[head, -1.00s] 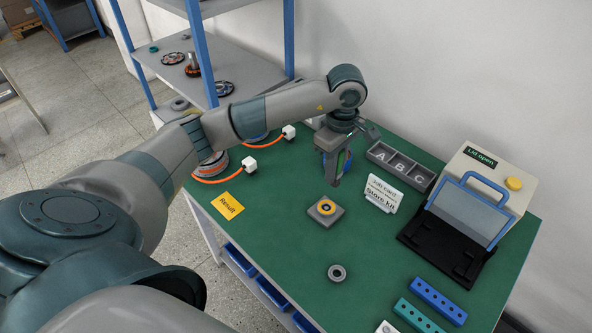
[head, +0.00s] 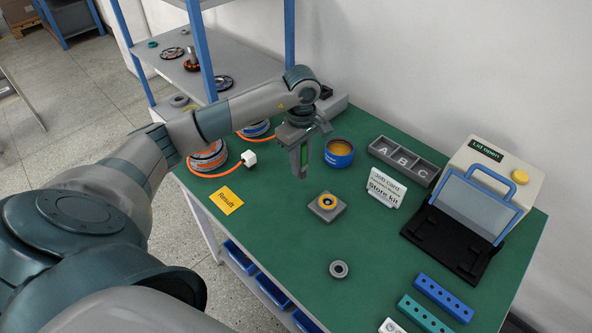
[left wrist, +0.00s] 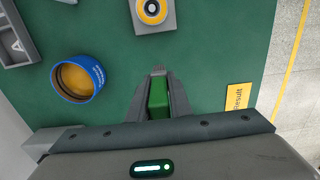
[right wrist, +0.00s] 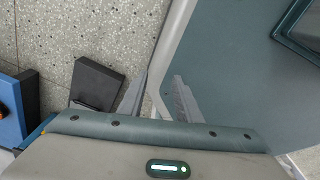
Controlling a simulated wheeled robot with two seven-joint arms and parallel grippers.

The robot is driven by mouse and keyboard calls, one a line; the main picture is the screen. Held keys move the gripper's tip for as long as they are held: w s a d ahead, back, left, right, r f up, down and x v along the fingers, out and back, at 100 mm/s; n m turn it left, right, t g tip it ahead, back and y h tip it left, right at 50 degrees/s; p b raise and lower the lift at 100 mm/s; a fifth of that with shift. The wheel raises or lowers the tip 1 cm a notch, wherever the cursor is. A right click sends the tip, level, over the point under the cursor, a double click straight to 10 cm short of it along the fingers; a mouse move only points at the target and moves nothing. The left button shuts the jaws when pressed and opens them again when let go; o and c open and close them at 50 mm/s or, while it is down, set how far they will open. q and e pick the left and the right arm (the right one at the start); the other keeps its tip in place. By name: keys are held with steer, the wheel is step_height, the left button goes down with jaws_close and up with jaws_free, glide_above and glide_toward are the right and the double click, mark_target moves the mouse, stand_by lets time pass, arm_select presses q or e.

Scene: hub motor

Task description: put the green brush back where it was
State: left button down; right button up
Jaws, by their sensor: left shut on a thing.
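My left gripper (head: 301,170) is shut on the green brush (left wrist: 158,96). The brush shows only as a green block between the fingers; the rest of it is hidden. In the head view the gripper is above the green table, left of the blue pot (head: 338,155) and behind the grey block with a yellow ring (head: 327,203). The pot also shows in the left wrist view (left wrist: 78,79), with a yellowish-brown inside. My right gripper (right wrist: 158,98) is open and empty, away from the table's objects.
A grey A-B-C tray (head: 400,163) and a job card stand (head: 381,188) are behind right. The open-lid machine (head: 480,195) stands at right. The table's middle front is mostly clear.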

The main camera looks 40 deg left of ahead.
arm_select(q)
steer(key=shift+a+f, duration=0.4)
steer(key=shift+a, duration=0.3)
arm_select(e)
steer(key=shift+w+a+f, duration=0.1)
steer(key=shift+w+a, duration=0.15)
steer(key=shift+w, duration=0.55)
